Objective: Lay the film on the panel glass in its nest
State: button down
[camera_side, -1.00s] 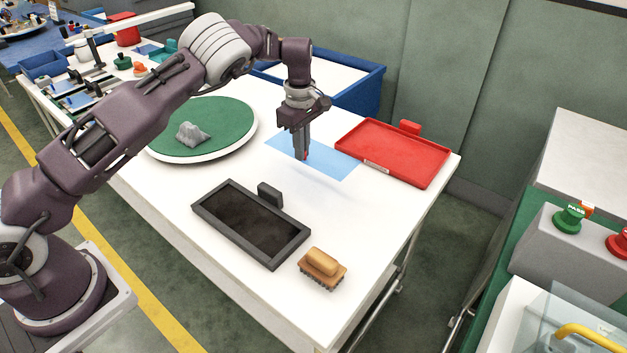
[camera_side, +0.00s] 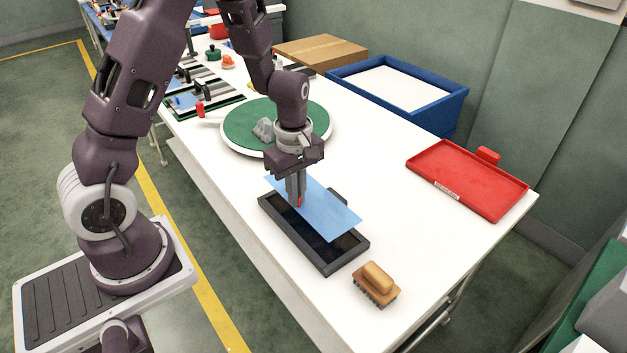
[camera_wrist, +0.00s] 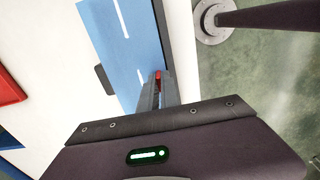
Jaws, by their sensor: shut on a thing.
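The film (camera_side: 325,212) is a light blue sheet in the side view. My gripper (camera_side: 299,203) points down and is shut on the film's red tab, near its left part. The film hangs over the black-framed nest (camera_side: 347,262) and looks a little above it, turned slightly to the frame. The dark panel glass (camera_side: 312,235) shows along the nest's near side; the film hides the rest. In the wrist view the film (camera_wrist: 122,40) fills the area ahead of my gripper (camera_wrist: 158,78), and a strip of the dark nest (camera_wrist: 161,20) shows at its right edge.
A brush (camera_side: 376,284) lies close to the nest's near right end. A green turntable (camera_side: 240,128) with a grey lump (camera_side: 264,130) stands behind. A red tray (camera_side: 467,178) lies at the right, and a blue bin (camera_side: 440,105) stands beyond the table (camera_side: 370,160).

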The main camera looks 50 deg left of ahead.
aim_at(298, 227)
jog(key=shift+f, duration=3.15)
jog(key=shift+f, duration=0.5)
jog(key=c, duration=1.5)
grip_release()
jog(key=o, duration=0.3)
jog(key=shift+r, duration=3.55)
